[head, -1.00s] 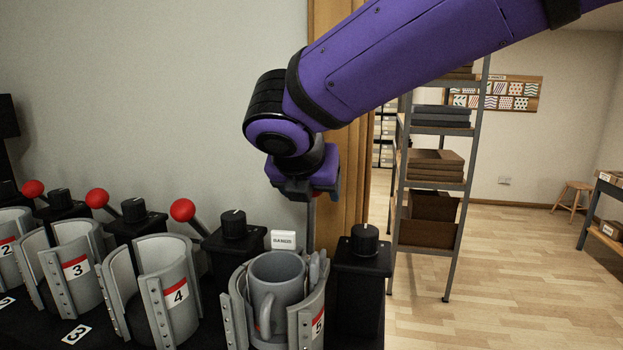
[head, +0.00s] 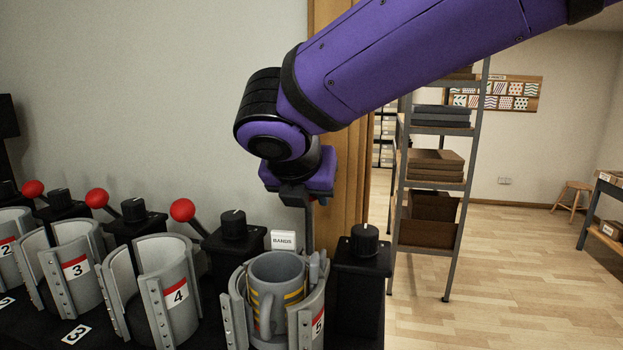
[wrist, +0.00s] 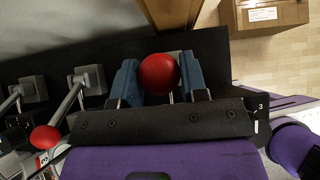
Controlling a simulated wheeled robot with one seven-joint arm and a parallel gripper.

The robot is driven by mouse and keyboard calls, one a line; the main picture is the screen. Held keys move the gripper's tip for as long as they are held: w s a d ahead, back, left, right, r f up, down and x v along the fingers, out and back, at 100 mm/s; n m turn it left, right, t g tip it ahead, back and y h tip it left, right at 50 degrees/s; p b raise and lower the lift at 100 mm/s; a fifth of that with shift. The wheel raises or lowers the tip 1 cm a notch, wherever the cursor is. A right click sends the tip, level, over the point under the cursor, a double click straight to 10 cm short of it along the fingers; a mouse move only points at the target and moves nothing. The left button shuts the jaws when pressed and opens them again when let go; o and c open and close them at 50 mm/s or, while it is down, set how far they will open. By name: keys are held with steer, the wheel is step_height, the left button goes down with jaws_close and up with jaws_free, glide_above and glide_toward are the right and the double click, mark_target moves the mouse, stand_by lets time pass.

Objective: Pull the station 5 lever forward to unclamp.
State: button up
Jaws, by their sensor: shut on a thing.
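At station 5 a grey mug (head: 277,272) with yellow bands stands upright inside the grey clamp shells (head: 307,318). The right shell carries a red-and-white "5" label. The grey lever shaft (head: 310,232) rises behind the mug, close to upright, up to my gripper (head: 298,192). In the wrist view my gripper (wrist: 159,82) is shut on the lever's red ball (wrist: 158,73), with one blue finger on each side. The head view mostly hides the ball behind the gripper.
Stations with empty open clamps stand to the left, such as station 4 (head: 165,285), with red-ball levers (head: 183,210) tilted left. A black knob post (head: 363,265) is close right of station 5. A small "BANDS" sign (head: 284,240) stands behind the mug.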

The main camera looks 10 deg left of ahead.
steer(key=shift+s, duration=0.2)
steer(key=shift+s+a+f, duration=0.1)
steer(key=shift+s, duration=0.5)
steer(key=shift+s+a+f, duration=0.1)
steer(key=shift+s, duration=0.45)
steer(key=shift+s+a+f, duration=0.1)
steer(key=shift+s+f, duration=0.1)
steer(key=shift+s, duration=0.35)
steer(key=shift+s+a+f, duration=0.1)
steer(key=shift+s+f, duration=0.1)
steer(key=shift+s, duration=0.35)
steer(key=o, duration=0.7)
steer(key=shift+c, duration=0.2)
